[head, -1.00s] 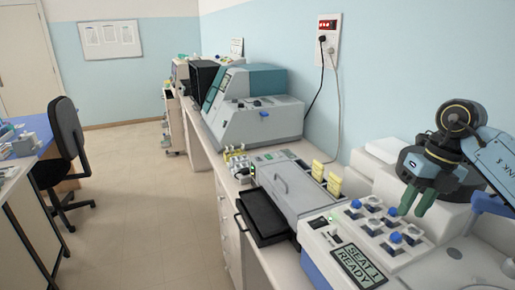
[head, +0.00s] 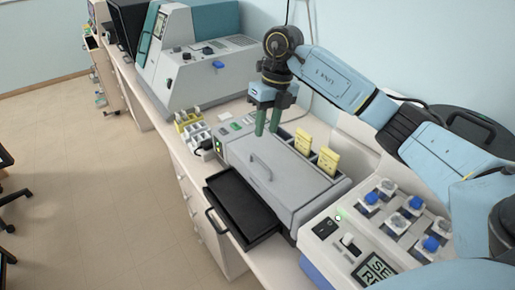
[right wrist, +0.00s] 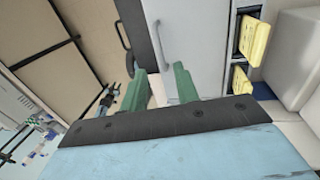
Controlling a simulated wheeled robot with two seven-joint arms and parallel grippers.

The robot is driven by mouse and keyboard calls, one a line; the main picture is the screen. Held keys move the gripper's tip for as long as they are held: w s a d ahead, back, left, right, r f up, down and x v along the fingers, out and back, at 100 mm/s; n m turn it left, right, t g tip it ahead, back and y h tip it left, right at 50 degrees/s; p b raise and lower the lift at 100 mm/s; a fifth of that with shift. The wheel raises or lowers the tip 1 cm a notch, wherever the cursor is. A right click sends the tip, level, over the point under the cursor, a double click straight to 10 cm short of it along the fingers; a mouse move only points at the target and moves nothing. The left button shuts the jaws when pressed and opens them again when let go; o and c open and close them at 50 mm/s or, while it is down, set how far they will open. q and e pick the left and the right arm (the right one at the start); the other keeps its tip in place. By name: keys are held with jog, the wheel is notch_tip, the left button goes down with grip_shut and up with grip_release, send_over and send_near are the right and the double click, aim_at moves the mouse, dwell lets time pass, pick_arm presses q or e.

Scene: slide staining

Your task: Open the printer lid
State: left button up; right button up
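The printer (head: 243,150) is a grey box on the bench with a broad grey lid (head: 295,183), which lies flat and closed. The lid has a bar handle (head: 261,166), which also shows in the right wrist view (right wrist: 160,46). A black tray (head: 241,208) sticks out from the printer's front. My right gripper (head: 268,121) points down above the printer's back part, behind the handle. Its green fingers are apart with nothing between them, and the right wrist view shows the same gap (right wrist: 158,88). My left gripper is in neither view.
Yellow cassettes (head: 328,160) stand upright in slots behind the lid. A machine with blue-capped holders (head: 389,208) and a screen stands at the right. A large grey-teal machine (head: 200,70) stands farther back.

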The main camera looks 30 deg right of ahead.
aim_at(259, 159)
jog(key=f, duration=0.2)
jog(key=a+f, duration=0.1)
jog(key=f, duration=0.2)
jog(key=a+f+p, duration=0.1)
jog(key=f, duration=0.2)
jog(key=shift+w+f, duration=0.15)
jog(key=shift+f, duration=0.1)
jog(key=shift+d, duration=0.1)
grip_shut()
